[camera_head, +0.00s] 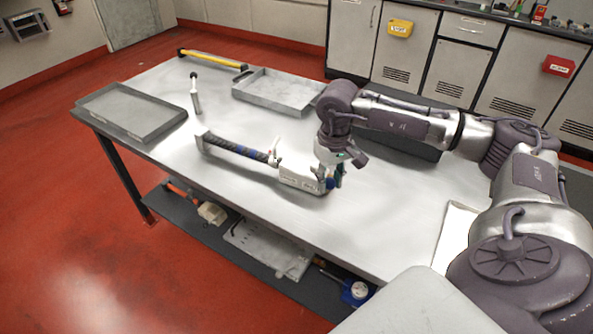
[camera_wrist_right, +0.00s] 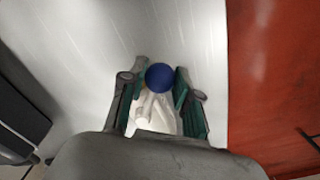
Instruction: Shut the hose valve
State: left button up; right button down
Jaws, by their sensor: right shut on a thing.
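The hose assembly lies on the steel table in the head view. Its dark hose (camera_head: 238,148) has blue bands and runs from a pale left end to a white valve block (camera_head: 300,177). My right gripper (camera_head: 334,180) is at the right end of this block. In the right wrist view, my right gripper (camera_wrist_right: 158,92) is shut on a white lever with a round blue knob (camera_wrist_right: 160,77), which sits between its green-lined fingers. The gripper partly hides the lever in the head view. My left gripper is not in view.
The table (camera_head: 225,190) is clear in front of the hose. A grey tray (camera_head: 133,113) and a metal tray (camera_head: 277,91) stand at the left and back. A small upright tool (camera_head: 195,95) and a yellow bar (camera_head: 212,59) are nearby. A lower shelf (camera_head: 215,232) holds tools.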

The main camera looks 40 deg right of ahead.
jog(key=shift+d, duration=0.1)
jog(key=shift+s+d+n+b, duration=0.1)
jog(key=shift+d+n+b, duration=0.2)
jog(key=shift+n, duration=0.3)
jog(key=c, duration=0.9)
grip_release()
jog(key=shift+r, duration=0.1)
notch_tip(320, 180, up, 7)
jog(key=p, duration=0.4)
